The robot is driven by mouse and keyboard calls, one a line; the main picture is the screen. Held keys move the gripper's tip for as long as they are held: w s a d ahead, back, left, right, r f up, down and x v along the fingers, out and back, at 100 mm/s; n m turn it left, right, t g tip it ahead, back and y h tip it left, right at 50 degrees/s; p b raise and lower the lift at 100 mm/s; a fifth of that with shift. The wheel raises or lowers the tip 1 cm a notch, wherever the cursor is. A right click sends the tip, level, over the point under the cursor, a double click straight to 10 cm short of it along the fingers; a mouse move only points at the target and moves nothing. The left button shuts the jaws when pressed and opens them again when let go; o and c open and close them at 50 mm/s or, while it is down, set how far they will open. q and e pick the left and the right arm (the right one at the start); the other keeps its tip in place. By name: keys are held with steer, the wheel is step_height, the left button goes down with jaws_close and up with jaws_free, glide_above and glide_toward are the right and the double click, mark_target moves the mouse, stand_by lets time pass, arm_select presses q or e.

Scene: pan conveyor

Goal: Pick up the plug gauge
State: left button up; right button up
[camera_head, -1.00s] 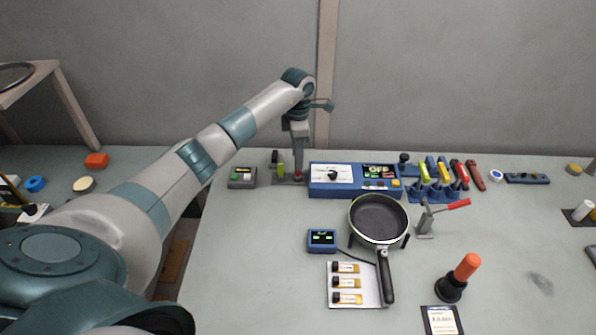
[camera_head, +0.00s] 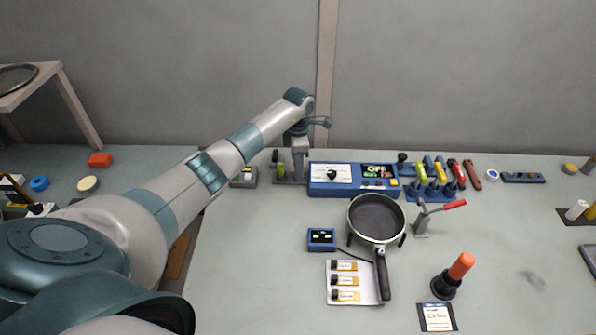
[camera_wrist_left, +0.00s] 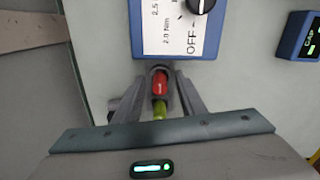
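The plug gauge (camera_wrist_left: 158,86), with a red end and a green end (camera_wrist_left: 160,109), lies in a grey holder in the left wrist view. Its green part shows in the head view (camera_head: 281,170), beside my gripper at the back left of the table. My left gripper (camera_wrist_left: 161,103) is open, with one finger on each side of the gauge and gaps visible between. In the head view my left gripper (camera_head: 298,178) points down at the holder and hides part of the gauge. My right gripper is in neither view.
A blue control box (camera_head: 350,190) stands just right of my gripper, and a small grey box (camera_head: 243,178) just left. A pan (camera_head: 377,216), a toggle clamp (camera_head: 421,220) and a blue meter (camera_head: 321,239) stand farther forward.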

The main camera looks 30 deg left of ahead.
arm_select(q)
jaws_close()
steer(key=shift+r, duration=0.1)
steer(key=shift+w+r+b, duration=0.1)
steer(key=shift+r+b, duration=0.25)
steer(key=shift+r, duration=0.05)
step_height(320, 180, up, 3)
steer(key=shift+w+d+r+b, duration=0.1)
steer(key=shift+d+b, duration=0.05)
steer(key=shift+b, duration=0.85)
steer(key=w+d+r+b, duration=0.4)
steer(key=d+r, duration=0.3)
steer(key=d, duration=0.3)
steer(key=shift+w+b, duration=0.3)
steer(key=shift+w, duration=0.15)
steer(key=shift+w+d, duration=0.1)
